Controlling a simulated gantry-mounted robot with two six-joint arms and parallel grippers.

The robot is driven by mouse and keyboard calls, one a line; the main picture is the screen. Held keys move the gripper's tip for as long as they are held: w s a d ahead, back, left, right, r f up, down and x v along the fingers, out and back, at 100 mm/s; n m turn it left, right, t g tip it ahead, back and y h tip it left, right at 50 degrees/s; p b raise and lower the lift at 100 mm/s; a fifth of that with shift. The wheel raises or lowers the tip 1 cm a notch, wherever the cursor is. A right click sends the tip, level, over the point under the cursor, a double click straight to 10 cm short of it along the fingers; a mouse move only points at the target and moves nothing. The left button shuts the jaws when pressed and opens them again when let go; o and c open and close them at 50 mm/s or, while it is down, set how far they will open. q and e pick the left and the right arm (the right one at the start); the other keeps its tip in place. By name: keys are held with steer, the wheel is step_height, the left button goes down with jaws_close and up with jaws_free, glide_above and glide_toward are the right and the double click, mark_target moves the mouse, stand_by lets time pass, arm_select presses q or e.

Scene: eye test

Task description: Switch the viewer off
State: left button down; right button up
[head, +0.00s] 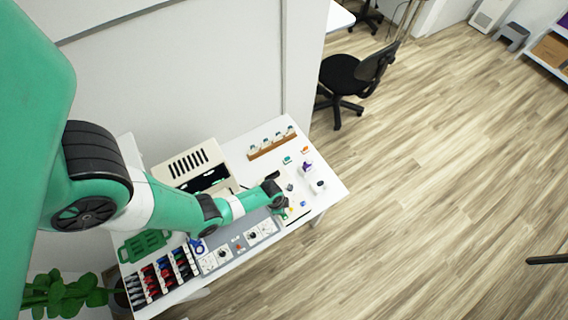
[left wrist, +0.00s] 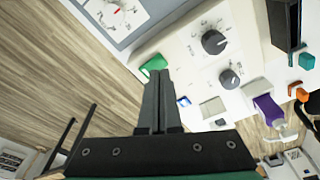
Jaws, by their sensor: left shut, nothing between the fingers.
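A pale control panel (left wrist: 190,50) fills the upper middle of the left wrist view. It carries a green switch (left wrist: 153,64), two dark dial knobs (left wrist: 213,42), a small blue part (left wrist: 184,101) and a grey square (left wrist: 212,107). My left gripper (left wrist: 158,74) is shut and empty, its fingertips just below the green switch in the picture. I cannot tell whether they touch it, and they cover its lower edge. In the head view my left gripper (head: 281,207) is over the right part of the table. Which position the switch is in is unclear.
The white table (head: 328,190) stands against a wall. A beige slotted box (head: 188,162), a wooden rack of small bottles (head: 270,144), test cards (head: 252,236) and a tray of coloured items (head: 160,275) are on it. A black chair (head: 350,75) stands behind on open floor.

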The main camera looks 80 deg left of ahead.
step_height(320, 180, up, 5)
steer(key=p, duration=0.4)
steer(key=shift+f, duration=0.1)
stand_by(0.3)
